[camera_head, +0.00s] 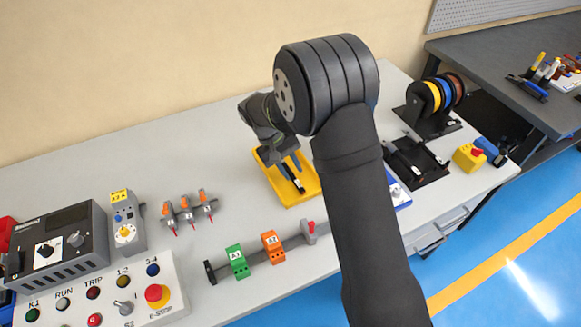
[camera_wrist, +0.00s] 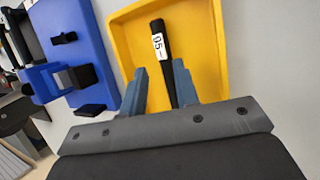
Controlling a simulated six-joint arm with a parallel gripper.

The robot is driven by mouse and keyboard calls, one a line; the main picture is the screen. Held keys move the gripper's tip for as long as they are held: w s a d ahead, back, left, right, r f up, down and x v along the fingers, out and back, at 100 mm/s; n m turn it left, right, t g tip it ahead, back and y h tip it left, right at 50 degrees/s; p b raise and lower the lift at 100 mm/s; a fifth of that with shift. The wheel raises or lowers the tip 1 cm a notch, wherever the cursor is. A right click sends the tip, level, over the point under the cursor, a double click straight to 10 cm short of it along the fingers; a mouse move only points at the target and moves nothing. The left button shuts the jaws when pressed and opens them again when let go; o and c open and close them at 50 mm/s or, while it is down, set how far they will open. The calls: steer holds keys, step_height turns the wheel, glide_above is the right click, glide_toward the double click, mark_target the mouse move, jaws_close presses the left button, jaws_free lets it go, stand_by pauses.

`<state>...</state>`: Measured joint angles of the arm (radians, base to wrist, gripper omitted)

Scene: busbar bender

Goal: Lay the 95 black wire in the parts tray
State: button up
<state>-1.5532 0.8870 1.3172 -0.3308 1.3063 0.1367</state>
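The black wire (camera_wrist: 158,28), a short thick piece with a white label reading 95, is over the floor of the yellow parts tray (camera_wrist: 219,30). In the head view the wire (camera_head: 297,184) shows inside the tray (camera_head: 310,196), below my gripper (camera_head: 291,166). In the wrist view my gripper (camera_wrist: 161,72) has its two blue-grey fingers apart, with the wire running between them. The wire is nearer the right finger; whether it touches that finger is unclear. The wire's near end is hidden by the gripper body. It appears to lie on the tray floor.
A blue fixture (camera_wrist: 87,50) stands left of the tray in the wrist view. In the head view, terminal blocks on a rail (camera_head: 254,257) lie in front, small orange-topped parts (camera_head: 188,210) to the left, and wire spools (camera_head: 437,96) to the right.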

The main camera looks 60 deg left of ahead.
steer(key=shift+o, duration=0.8)
steer(key=v, duration=1.7)
steer(key=shift+r, duration=0.2)
steer(key=shift+s+f, duration=0.1)
steer(key=x, duration=1.6)
steer(key=shift+w+d+f, duration=0.1)
steer(key=shift+w+f, duration=0.15)
steer(key=shift+r, duration=0.25)
